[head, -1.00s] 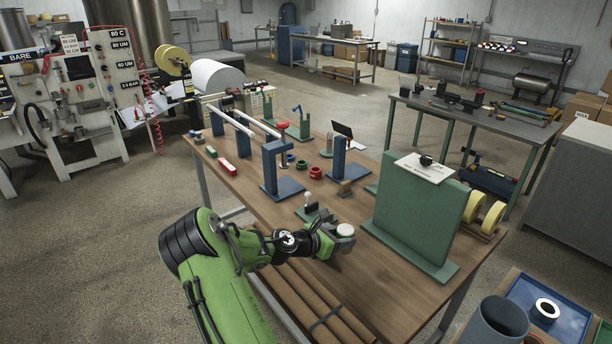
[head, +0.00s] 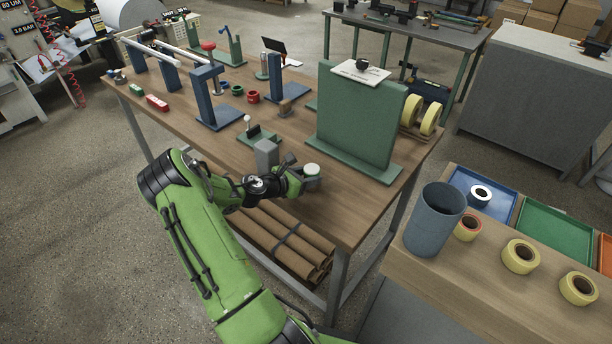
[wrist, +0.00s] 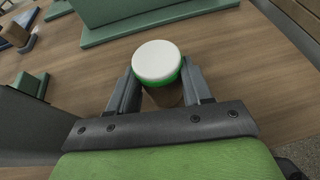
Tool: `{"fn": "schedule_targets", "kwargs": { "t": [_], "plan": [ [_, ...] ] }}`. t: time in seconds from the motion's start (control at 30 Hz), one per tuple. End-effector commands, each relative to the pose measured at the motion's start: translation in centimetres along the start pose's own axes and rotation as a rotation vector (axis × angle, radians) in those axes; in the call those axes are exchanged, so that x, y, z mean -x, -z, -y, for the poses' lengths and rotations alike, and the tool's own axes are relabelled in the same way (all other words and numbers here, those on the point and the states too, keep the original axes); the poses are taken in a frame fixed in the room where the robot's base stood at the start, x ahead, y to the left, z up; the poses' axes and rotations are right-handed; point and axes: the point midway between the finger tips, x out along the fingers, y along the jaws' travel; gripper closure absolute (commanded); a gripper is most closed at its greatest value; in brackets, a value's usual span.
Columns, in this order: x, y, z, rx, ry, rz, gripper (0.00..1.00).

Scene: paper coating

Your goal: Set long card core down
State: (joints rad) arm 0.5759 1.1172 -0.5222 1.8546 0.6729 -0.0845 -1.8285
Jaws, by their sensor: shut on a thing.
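The long card core (wrist: 165,96) is in my gripper (wrist: 160,82), between its two fingers in the wrist view. It shows a round white top, a green band below it and a brown body. The fingers are shut on its sides. In the head view the white top (head: 312,168) shows at my gripper (head: 306,180), over the front part of the wooden table (head: 330,213). The core looks about upright. Its lower end is hidden, so I cannot tell whether it touches the table.
A green upright board (head: 352,125) on a wide base stands just behind my gripper. A grey block (head: 266,154) and a small green stand (head: 255,135) are to the left. Bare tabletop lies toward the right front edge. Brown rolls (head: 285,240) lie below the table.

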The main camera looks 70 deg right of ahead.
Motion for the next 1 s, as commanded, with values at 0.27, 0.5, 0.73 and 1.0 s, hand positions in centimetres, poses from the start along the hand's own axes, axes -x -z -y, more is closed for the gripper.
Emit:
{"fn": "schedule_targets", "kwargs": {
  "t": [0.27, 0.5, 0.73, 1.0],
  "plan": [
    [-0.1, 0.2, 0.0, 0.000, 0.000, -0.001, 0.41],
    [-0.1, 0.2, 0.0, 0.000, 0.000, -0.001, 0.25],
    [0.8, -0.2, -0.1, 0.001, -0.003, -0.001, 0.25],
    [7.8, -0.2, -0.1, 0.004, -0.007, -0.002, 0.25]
  ]
}}
